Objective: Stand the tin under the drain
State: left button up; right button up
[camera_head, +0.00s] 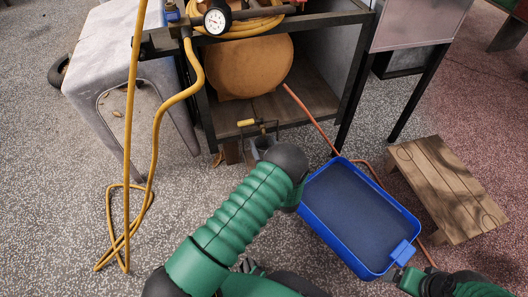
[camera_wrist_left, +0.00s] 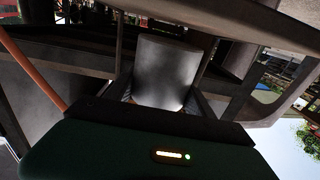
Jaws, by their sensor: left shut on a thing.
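A grey metal tin (camera_head: 262,142) shows partly beyond my left wrist in the head view, low at the front of the compressor cart; the rest is hidden by the arm. In the left wrist view the tin (camera_wrist_left: 173,68) stands between the dark fingers of my left gripper (camera_wrist_left: 165,102), which is shut on it. A yellow-handled drain valve (camera_head: 247,123) sits below the orange tank (camera_head: 250,66), just above the tin in the picture. I cannot tell whether the tin touches the ground. My right gripper (camera_head: 398,272) is at the blue tray's near corner; its jaws are unclear.
A blue tray (camera_head: 413,228) is right of my left arm, beside a low wooden stool (camera_head: 455,190). An orange hose (camera_head: 310,115) runs down behind the tray. A yellow hose (camera_head: 157,130) hangs at the left by a grey plastic table (camera_head: 105,60).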

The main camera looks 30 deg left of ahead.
pick_arm(q)
notch_tip(320, 180, down, 2)
jog(key=shift+f+b, duration=0.2)
jog(key=shift+b, duration=0.1)
jog(key=shift+r+p, duration=0.25)
jog(key=shift+p, duration=0.05)
jog(key=o, duration=1.3)
pick_arm(e)
jog(key=shift+s+x, duration=0.2)
jog(key=shift+x, duration=0.75)
pick_arm(q)
jog(key=shift+o, duration=0.2)
